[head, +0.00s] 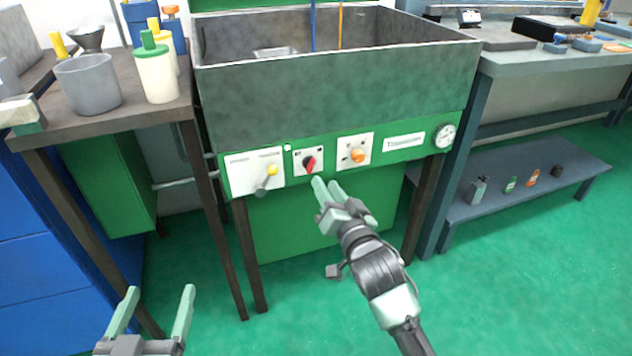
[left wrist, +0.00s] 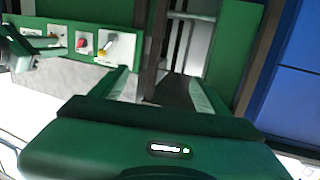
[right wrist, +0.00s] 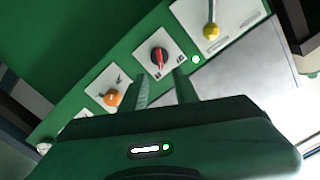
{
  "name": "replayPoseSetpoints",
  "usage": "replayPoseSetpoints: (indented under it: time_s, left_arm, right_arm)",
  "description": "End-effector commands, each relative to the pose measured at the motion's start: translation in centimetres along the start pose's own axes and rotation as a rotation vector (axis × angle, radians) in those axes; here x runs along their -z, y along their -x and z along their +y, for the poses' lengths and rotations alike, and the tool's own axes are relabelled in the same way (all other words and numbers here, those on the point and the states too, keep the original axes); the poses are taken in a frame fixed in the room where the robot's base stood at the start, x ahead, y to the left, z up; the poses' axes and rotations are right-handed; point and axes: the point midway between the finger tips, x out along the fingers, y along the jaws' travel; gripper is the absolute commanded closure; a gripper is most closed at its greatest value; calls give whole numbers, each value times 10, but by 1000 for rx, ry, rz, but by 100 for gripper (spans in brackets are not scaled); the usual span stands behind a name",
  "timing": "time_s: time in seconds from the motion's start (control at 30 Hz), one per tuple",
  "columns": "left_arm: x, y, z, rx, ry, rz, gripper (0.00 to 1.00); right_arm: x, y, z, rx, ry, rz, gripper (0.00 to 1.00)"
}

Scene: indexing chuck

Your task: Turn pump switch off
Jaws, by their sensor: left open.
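A green control panel (head: 403,163) on the front of the grey basin carries three controls. In the middle, a rotary switch (head: 309,163) with a red handle on a black dial sits on a white plate. Its label is too small to read. My right gripper (head: 324,184) is just below and in front of this switch. In the right wrist view, the red switch (right wrist: 159,56) appears just beyond the gap between the fingertips. Those fingers are apart with nothing between them. My left gripper (head: 159,294) is open and empty, low at the left, away from the panel.
A yellow-knobbed lever (head: 268,179) is left of the red switch, and an orange knob (head: 358,155) is right of it. A gauge (head: 444,135) sits at the panel's right end. A side table with a grey cup (head: 88,86) stands left. A low bench (head: 520,208) stands right.

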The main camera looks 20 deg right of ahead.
Motion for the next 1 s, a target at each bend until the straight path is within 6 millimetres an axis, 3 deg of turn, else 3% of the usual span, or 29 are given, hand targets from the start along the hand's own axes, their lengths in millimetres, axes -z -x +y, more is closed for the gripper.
replayPoseSetpoints:
  time_s: [0.53, 0.97, 1.0]
  left_arm:
    - [80, 10, 11, -24, 10, 431, 25]
    - [92, 15, 12, -28, 12, 495, 25]
    - [92, 15, 12, -28, 12, 495, 25]
  right_arm:
    - [0, -67, 0, 0, 1, 0, 70]
    - [0, -76, 0, 0, 1, -1, 70]
    - [0, -76, 0, 0, 1, -1, 81]
